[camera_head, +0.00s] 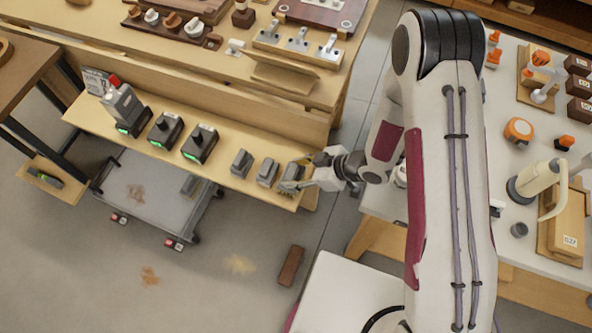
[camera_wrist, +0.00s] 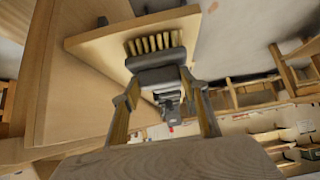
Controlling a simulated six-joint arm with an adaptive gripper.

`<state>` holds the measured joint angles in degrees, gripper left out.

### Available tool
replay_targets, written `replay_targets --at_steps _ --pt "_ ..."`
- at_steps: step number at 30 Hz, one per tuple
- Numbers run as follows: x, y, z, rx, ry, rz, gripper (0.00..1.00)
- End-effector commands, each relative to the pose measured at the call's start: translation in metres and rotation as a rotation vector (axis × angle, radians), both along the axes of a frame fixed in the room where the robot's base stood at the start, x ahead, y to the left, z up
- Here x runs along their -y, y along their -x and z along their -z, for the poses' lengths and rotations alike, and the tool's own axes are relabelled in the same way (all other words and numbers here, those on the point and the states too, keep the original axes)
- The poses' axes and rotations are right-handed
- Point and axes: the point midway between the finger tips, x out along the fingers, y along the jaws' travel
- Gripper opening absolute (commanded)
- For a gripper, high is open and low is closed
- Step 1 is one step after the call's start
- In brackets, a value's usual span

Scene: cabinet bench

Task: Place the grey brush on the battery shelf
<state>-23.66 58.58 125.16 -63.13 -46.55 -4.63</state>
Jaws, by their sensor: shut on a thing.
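The grey brush (camera_wrist: 156,58) has a grey body and a row of pale yellow bristles, seen in the wrist view. My gripper (camera_wrist: 160,82) is shut on its body, one finger on each side. In the head view my gripper (camera_head: 304,178) is at the right end of the battery shelf (camera_head: 222,168), a long pale wooden ledge. The brush (camera_head: 290,184) shows there as a small grey shape, partly hidden by the fingers. In the wrist view the brush is over or on the shelf board (camera_wrist: 100,46); I cannot tell whether it touches.
Two grey batteries (camera_head: 241,162) (camera_head: 266,172) stand just left of the brush. Several chargers with green lights (camera_head: 198,146) stand farther left. The workbench (camera_head: 240,95) rises behind the shelf. A grey cart (camera_head: 158,200) stands below. A white table (camera_head: 500,230) is at right.

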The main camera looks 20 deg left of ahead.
Motion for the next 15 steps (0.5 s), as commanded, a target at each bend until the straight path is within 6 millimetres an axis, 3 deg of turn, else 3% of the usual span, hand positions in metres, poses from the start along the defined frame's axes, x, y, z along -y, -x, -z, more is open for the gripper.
replay_targets --at_steps 15 --pt "-0.0001 -0.0002 0.0065 0.000 -0.001 0.000 0.16"
